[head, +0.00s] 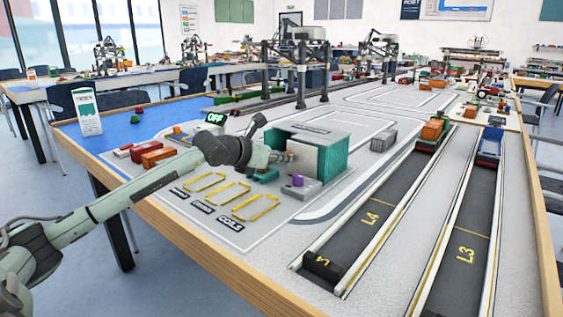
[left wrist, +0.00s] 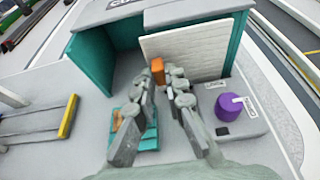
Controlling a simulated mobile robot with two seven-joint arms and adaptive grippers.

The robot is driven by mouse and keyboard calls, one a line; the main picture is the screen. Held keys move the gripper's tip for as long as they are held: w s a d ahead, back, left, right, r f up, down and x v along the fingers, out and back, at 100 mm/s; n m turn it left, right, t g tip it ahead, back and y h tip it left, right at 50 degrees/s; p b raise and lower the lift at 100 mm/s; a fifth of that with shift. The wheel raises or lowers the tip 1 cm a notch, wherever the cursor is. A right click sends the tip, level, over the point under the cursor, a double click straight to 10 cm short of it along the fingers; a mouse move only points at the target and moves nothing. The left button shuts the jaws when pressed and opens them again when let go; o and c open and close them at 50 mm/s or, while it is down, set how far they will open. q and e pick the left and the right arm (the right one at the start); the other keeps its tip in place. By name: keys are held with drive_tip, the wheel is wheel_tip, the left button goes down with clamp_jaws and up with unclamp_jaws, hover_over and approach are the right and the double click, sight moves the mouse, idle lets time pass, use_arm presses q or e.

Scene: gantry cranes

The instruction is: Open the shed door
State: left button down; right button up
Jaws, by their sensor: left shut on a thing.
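The shed (head: 333,154) is a teal box with a grey roof, standing on the near part of the layout table. In the left wrist view the shed (left wrist: 92,62) shows its front, with a white panelled door (left wrist: 205,50) at the right and a dark opening to the left of it. An orange handle (left wrist: 158,70) stands at the door's left edge. My left gripper (head: 287,157) is at the shed front; in the left wrist view its fingertips (left wrist: 163,82) are closed at the orange handle. My right gripper is in neither view.
A purple knob (left wrist: 228,107) on a grey block stands right of the door. A teal pallet-like piece (left wrist: 148,138) lies under the left finger. Yellow-framed bays (head: 230,192) lie in front of the shed. Track lanes (head: 365,220) run to the right.

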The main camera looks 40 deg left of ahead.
use_arm(q)
drive_tip(key=shift+d, duration=0.35)
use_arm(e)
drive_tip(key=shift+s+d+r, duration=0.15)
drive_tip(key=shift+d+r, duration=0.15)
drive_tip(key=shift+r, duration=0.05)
use_arm(q)
drive_tip(key=shift+a, duration=0.1)
drive_tip(key=c, duration=1.6)
unclamp_jaws()
drive_tip(key=shift+o, duration=0.2)
drive_tip(key=shift+s, duration=0.15)
drive_tip(key=d+v, duration=0.1)
drive_tip(key=v, duration=1)
drive_tip(key=shift+s+a+r, duration=0.15)
drive_tip(key=shift+s+a, duration=0.25)
drive_tip(key=shift+a, duration=0.05)
